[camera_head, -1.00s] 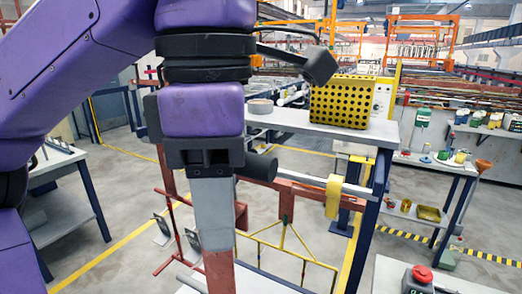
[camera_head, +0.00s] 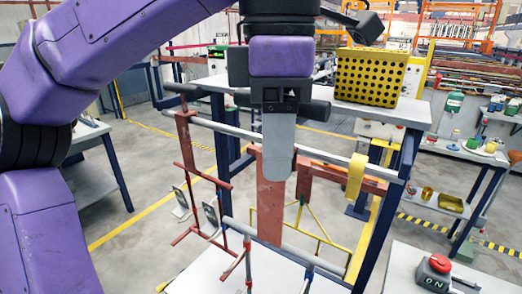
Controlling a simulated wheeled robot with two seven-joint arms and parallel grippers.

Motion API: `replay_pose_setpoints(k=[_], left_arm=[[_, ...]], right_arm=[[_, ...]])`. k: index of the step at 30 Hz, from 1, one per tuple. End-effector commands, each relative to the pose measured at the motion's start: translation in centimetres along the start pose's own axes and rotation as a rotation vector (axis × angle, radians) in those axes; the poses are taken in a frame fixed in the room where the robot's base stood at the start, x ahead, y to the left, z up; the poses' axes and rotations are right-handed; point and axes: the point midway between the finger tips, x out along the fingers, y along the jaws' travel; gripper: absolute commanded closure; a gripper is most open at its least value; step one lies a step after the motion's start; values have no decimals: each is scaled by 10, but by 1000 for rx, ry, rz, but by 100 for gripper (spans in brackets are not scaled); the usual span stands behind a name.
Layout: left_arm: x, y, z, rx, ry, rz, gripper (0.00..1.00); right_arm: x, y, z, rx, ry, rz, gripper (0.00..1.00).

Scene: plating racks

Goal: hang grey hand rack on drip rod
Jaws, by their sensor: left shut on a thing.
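My left gripper (camera_head: 278,172) points down in the middle and is shut on the upper part of a rack. That rack has a broad red-brown spine (camera_head: 270,205), and a grey crossbar (camera_head: 295,246) with blue and red fittings appears to belong to it. The spine is below the gripper; the rack's top is hidden behind the fingers. The pale grey drip rod (camera_head: 220,130) runs from the left to the right, passing behind the gripper. I cannot tell whether the held rack touches the rod. My right gripper is out of view.
A yellow perforated box (camera_head: 370,78) is on the shelf behind. A grey table with a red button box (camera_head: 433,272) is at front right.

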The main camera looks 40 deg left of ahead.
Motion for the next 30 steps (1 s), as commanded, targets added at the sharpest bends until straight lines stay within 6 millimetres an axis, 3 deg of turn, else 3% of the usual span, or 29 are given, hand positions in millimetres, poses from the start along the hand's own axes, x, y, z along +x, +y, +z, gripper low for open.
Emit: replay_pose_setpoints(k=[12,30], left_arm=[[0,35,23,-2,-2,4,100],[-2,80,52,-1,-2,1,100]], right_arm=[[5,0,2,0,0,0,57],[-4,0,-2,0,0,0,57]])
